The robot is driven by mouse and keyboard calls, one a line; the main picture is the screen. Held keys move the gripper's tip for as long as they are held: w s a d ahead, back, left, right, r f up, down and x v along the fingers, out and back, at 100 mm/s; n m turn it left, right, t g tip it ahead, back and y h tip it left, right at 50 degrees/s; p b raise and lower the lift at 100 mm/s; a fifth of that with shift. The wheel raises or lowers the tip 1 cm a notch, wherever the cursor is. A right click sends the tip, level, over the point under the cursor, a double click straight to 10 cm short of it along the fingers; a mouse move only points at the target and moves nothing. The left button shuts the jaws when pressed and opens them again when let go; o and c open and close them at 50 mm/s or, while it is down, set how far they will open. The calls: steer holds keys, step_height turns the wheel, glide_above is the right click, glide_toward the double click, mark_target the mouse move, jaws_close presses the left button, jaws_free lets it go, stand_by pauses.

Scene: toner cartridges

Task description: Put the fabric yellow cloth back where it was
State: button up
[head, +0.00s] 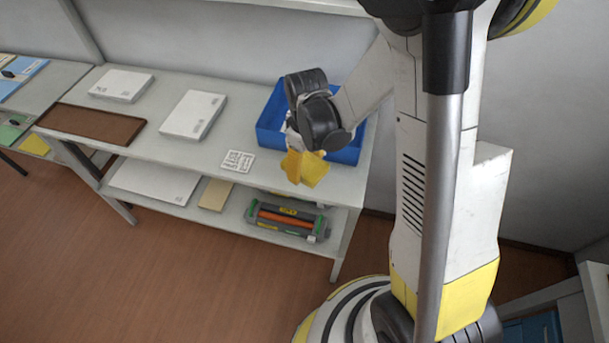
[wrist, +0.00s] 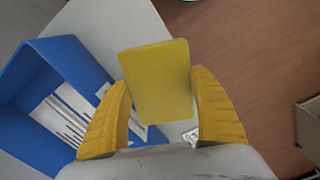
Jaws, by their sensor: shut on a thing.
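The yellow cloth (head: 316,171) is a flat, folded-looking rectangle; it also shows in the wrist view (wrist: 158,82). My gripper (head: 302,166) has yellow fingers and is shut on the cloth, with one finger on each side of it in the wrist view (wrist: 160,86). The gripper points down over the front right part of the table, close to the blue bin (head: 267,133). The cloth appears held above the table's front edge. My wrist hides part of the bin.
The grey table (head: 165,150) holds a brown tray (head: 60,123), two white boxes (head: 121,85) and a white printed card (head: 238,161). A toner cartridge (head: 287,220) and a tan box (head: 215,194) lie on the lower shelf. White papers (wrist: 66,117) lie in the bin.

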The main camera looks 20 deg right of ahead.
mark_target(304, 172)
steer(key=shift+w+f, duration=0.55)
steer(key=shift+w, duration=0.25)
steer(key=shift+f+b, duration=1.1)
steer(key=shift+f, duration=0.8)
steer(key=shift+f, duration=0.2)
steer(key=o, duration=0.8)
steer(key=shift+r, duration=0.15)
